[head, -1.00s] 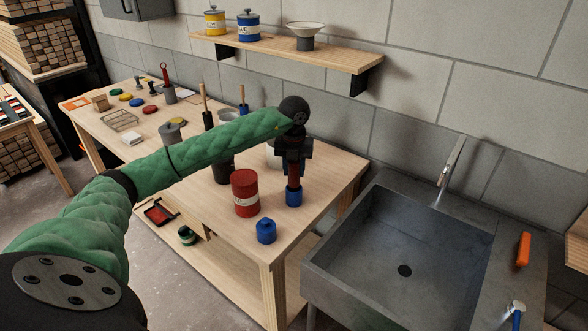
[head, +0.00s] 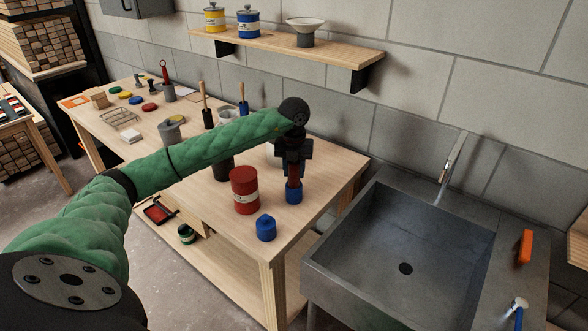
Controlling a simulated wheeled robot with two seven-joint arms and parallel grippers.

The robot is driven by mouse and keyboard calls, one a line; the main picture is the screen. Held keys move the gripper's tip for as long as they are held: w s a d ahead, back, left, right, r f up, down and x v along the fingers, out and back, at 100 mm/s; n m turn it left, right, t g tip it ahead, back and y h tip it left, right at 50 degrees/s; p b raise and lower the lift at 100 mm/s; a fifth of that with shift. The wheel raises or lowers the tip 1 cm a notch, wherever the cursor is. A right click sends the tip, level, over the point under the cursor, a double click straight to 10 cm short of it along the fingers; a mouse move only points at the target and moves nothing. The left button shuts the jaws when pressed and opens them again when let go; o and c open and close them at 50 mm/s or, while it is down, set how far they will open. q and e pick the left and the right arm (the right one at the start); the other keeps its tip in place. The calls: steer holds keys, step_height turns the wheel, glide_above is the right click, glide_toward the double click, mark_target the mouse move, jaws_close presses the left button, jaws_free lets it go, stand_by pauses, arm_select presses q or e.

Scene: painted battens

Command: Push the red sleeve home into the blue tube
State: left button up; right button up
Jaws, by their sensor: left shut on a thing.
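The blue tube (head: 293,193) stands upright on the wooden table (head: 325,190) near its right end. The red sleeve (head: 294,174) is a thin dark red piece that stands upright above the tube, its lower end at or inside the tube's top; how deep it sits I cannot tell. My left gripper (head: 293,162) points down from the green arm and is shut on the red sleeve, covering its upper part. My right gripper is not in view.
A red can (head: 244,190) and a blue lidded pot (head: 266,228) stand left of the tube. A grey sink (head: 400,250) with a tap (head: 450,165) lies to the right. A wall shelf (head: 290,53) is above.

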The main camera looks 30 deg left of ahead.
mark_target(294, 177)
arm_select(q)
steer(key=shift+f+b, duration=1.2)
steer(key=shift+f, duration=0.5)
steer(key=o, duration=1)
steer(key=shift+o, duration=0.2)
step_height(294, 177, up, 6)
steer(key=shift+r+b, duration=0.2)
steer(key=shift+b, duration=1.05)
steer(key=shift+r, duration=0.7)
